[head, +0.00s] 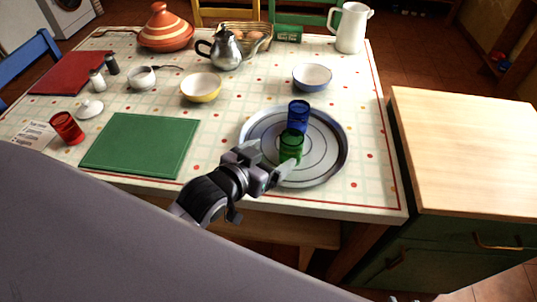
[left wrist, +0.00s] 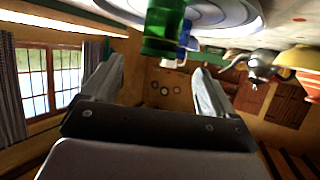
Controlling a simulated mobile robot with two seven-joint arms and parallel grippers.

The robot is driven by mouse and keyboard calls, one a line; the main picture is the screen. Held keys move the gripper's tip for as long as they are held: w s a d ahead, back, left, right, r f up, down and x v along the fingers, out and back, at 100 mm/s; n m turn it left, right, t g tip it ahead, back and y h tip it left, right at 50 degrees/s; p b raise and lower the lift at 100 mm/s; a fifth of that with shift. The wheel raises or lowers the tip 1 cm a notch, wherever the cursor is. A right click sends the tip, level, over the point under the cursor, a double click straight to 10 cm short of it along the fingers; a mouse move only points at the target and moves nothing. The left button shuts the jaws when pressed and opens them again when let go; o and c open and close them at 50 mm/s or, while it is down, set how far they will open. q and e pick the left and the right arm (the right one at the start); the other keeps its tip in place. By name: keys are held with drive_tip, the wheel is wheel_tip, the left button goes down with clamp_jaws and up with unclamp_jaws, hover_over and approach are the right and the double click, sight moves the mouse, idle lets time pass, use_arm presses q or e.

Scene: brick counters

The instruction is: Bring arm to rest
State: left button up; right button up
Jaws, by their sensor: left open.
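My left gripper (head: 268,162) is open over the near left edge of the round metal tray (head: 337,160). A green glass (head: 291,148) stands on the tray just beyond the fingertips, with a blue glass (head: 298,114) behind it. In the left wrist view the two fingers (left wrist: 160,75) are spread apart with nothing between them. The green glass (left wrist: 163,30) shows at the top of that view, past the fingers. I cannot tell whether a finger touches it. My right gripper is not in view.
A yellow bowl (head: 201,87), a blue-rimmed bowl (head: 312,77), a metal pot (head: 226,50) and a white pitcher (head: 352,28) stand farther back. A wooden-topped cabinet (head: 465,140) is right.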

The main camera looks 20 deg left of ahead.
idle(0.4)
use_arm(q)
drive_tip(key=s+a+f+g+y, duration=0.1)
drive_tip(key=s+a+f+g, duration=0.15)
drive_tip(key=s, duration=0.45)
drive_tip(key=s+a+f+g+y, duration=0.1)
drive_tip(key=s+a+f+g, duration=0.1)
drive_tip(key=s+g, duration=0.35)
drive_tip(key=s+a+f+g+y, duration=0.1)
drive_tip(key=s+a+f+g, duration=0.1)
drive_tip(key=s, duration=0.6)
drive_tip(key=w+d+f+t+h+p, duration=0.1)
drive_tip(key=w+d+f+t+h, duration=0.1)
drive_tip(key=w+f+t, duration=0.4)
drive_tip(key=shift+d+f+t, duration=0.6)
drive_tip(key=shift+f+t, duration=0.1)
drive_tip(key=shift+f, duration=0.6)
